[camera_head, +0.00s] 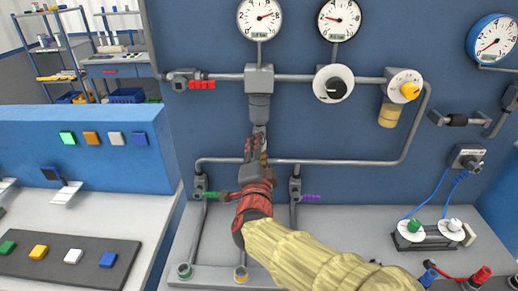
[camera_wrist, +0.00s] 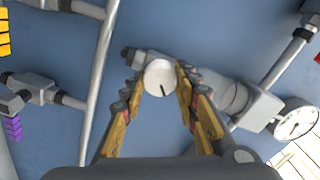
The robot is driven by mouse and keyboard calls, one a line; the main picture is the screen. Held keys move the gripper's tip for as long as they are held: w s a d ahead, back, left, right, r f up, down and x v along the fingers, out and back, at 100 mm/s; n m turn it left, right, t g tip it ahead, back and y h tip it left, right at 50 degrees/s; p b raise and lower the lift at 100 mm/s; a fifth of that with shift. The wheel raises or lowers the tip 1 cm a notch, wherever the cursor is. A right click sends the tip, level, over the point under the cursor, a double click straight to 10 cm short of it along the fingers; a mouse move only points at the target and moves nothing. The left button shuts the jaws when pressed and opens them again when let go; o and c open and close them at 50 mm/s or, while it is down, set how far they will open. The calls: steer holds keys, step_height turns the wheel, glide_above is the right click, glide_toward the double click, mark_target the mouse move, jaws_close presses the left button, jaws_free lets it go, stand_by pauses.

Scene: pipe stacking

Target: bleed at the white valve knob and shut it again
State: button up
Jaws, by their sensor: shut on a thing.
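The white valve knob (camera_wrist: 160,77) shows in the wrist view as a round white face with a short dark mark pointing down. It sits at the end of a grey fitting (camera_wrist: 228,98) on the blue wall. My gripper (camera_wrist: 161,88) has a finger on each side of the knob and is shut on it. In the head view my gripper (camera_head: 256,145) reaches the wall just below the grey vertical fitting (camera_head: 260,108), and the knob is hidden behind it.
Two white gauges (camera_head: 260,17) (camera_head: 340,18) hang above a grey pipe. A black knob (camera_head: 334,88) and a yellow knob (camera_head: 410,91) are to the right. Green (camera_head: 210,196) and purple (camera_head: 311,198) handles flank my arm below. A blue bench (camera_head: 80,140) stands at left.

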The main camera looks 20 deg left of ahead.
steer(key=shift+f+m, duration=0.15)
steer(key=shift+m, duration=3.75)
steer(key=o, duration=1.2)
steer(key=shift+c, duration=0.2)
steer(key=v, duration=1.2)
